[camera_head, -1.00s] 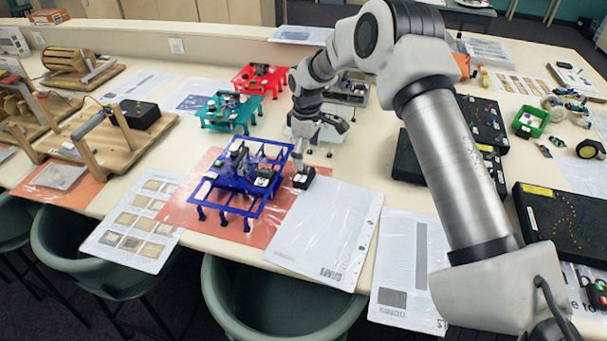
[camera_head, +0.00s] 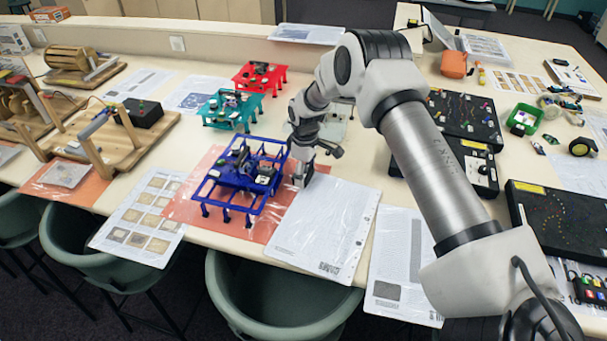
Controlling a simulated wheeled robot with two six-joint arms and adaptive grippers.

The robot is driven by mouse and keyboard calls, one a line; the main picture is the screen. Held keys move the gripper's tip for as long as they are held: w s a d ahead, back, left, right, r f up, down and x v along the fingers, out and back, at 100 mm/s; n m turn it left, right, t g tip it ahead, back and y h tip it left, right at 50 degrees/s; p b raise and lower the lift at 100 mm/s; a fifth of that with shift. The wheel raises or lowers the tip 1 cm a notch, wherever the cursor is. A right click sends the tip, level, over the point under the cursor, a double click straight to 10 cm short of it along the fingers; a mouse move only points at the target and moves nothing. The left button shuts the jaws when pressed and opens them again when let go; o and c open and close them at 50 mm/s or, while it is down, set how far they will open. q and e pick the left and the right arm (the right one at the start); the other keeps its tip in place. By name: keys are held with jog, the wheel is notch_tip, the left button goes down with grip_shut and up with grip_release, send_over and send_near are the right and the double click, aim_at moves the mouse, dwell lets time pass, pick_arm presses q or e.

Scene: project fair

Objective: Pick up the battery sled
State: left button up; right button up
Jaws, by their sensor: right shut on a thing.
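My right gripper (camera_head: 303,180) points down at the right side of the blue frame (camera_head: 228,193), near the right edge of the orange mat (camera_head: 182,212). It is shut on a small block, which I take for the battery sled; the fingers hide nearly all of it. I cannot tell whether the block still touches the table. The blue frame stands on legs and carries dark parts, one a black box (camera_head: 267,171) with a pale label. My left gripper is not in view.
A teal frame (camera_head: 230,110) and a red frame (camera_head: 259,76) stand behind the blue one. A white sheet (camera_head: 325,232) lies to the right of the mat. Black boards (camera_head: 466,116) lie further right. Chairs (camera_head: 275,300) line the front edge.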

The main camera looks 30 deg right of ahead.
jog(key=shift+w+r+b, duration=0.1)
jog(key=shift+r+b, duration=0.3)
jog(key=shift+b, duration=0.05)
notch_tip(320, 180, up, 2)
jog(key=shift+r+b, duration=0.15)
jog(key=shift+b, duration=0.5)
jog(key=s+a+b, duration=0.1)
jog(key=s+a, duration=0.2)
jog(key=s, duration=0.1)
jog(key=s+a+r+b, duration=0.1)
jog(key=s+a, duration=0.2)
jog(key=s, duration=0.1)
jog(key=s+a+b, duration=0.2)
jog(key=s+a, duration=0.1)
jog(key=s, duration=0.2)
jog(key=shift+a+r, duration=0.25)
jog(key=shift+r, duration=0.15)
jog(key=shift+f, duration=0.1)
